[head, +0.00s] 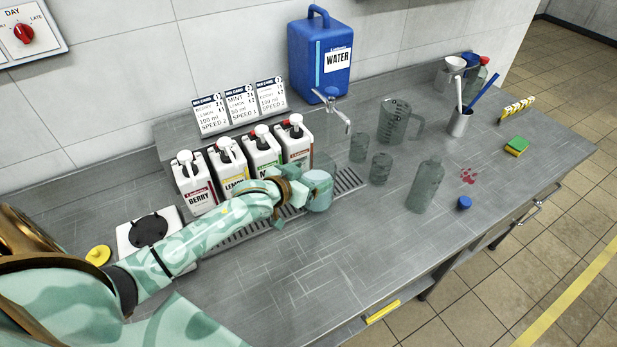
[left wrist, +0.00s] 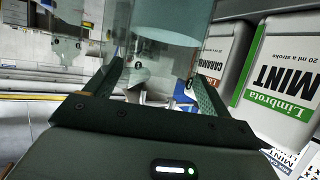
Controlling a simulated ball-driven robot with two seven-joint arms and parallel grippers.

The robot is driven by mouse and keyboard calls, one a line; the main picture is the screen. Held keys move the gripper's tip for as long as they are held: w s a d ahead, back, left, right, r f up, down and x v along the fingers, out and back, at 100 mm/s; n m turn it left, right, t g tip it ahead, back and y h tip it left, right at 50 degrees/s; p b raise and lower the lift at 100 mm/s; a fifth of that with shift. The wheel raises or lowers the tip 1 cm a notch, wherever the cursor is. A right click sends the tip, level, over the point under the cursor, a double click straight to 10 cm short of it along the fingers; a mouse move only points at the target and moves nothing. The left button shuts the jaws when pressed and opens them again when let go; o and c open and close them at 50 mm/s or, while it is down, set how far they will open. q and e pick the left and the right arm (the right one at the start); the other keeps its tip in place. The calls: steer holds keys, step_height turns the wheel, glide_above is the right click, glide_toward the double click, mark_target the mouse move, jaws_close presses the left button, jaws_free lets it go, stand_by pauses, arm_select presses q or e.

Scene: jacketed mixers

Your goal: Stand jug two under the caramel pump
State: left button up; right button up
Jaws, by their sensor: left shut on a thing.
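My left gripper (head: 299,191) is shut on a clear jug (head: 319,196) with a pale teal tint, just in front of the caramel bottle. In the left wrist view the jug (left wrist: 168,35) is between the two fingers (left wrist: 155,80); I cannot read a number on it. I cannot tell whether the jug touches the grate (head: 347,182) or is exactly under the spout. My right gripper is out of view.
Mint (head: 262,153), lemon (head: 229,165) and berry (head: 194,183) bottles stand left of caramel. Clear beakers (head: 381,168), a big measuring jug (head: 398,122) and a clear bottle (head: 425,187) stand to the right. A water container (head: 319,55) is behind. The front counter is clear.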

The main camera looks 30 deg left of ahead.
arm_select(q)
steer(key=shift+r, duration=0.2)
steer(key=shift+f, duration=0.1)
steer(key=o, duration=1.2)
steer(key=shift+f, duration=0.1)
steer(key=shift+o, duration=0.2)
steer(key=shift+s+r, duration=0.2)
steer(key=shift+s, duration=0.1)
steer(key=p+v, duration=0.3)
steer(key=v, duration=0.8)
steer(key=shift+s, duration=0.25)
